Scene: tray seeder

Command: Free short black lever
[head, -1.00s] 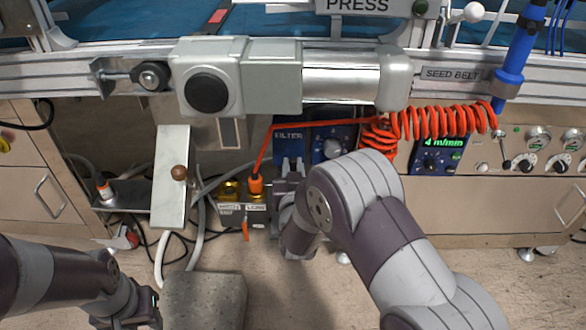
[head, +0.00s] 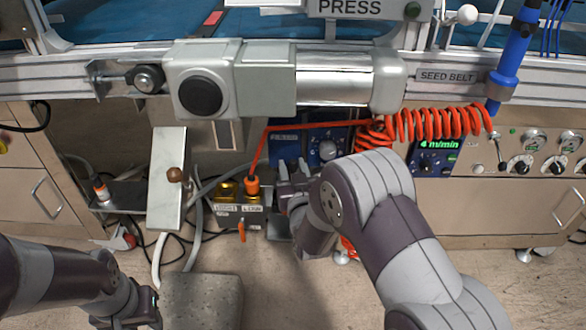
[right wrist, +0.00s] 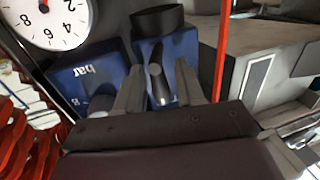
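A short black lever (right wrist: 158,84) stands on the front of a blue filter unit (right wrist: 185,48) in the right wrist view. My right gripper (right wrist: 158,92) is open, with one finger on each side of the lever and small gaps visible. In the head view my right gripper (head: 294,172) is in front of the blue filter unit (head: 285,146), and the lever cannot be made out there. My left gripper (head: 135,312) is low at the left, far from the lever; its fingers are too unclear to judge.
A white-faced gauge (right wrist: 46,18) sits beside the filter unit. An orange coiled hose (head: 430,124) hangs to the right. Brass-topped valves (head: 238,192) with an orange plug and a metal plate with a brown knob (head: 175,174) lie left. The press cylinder (head: 340,78) is above.

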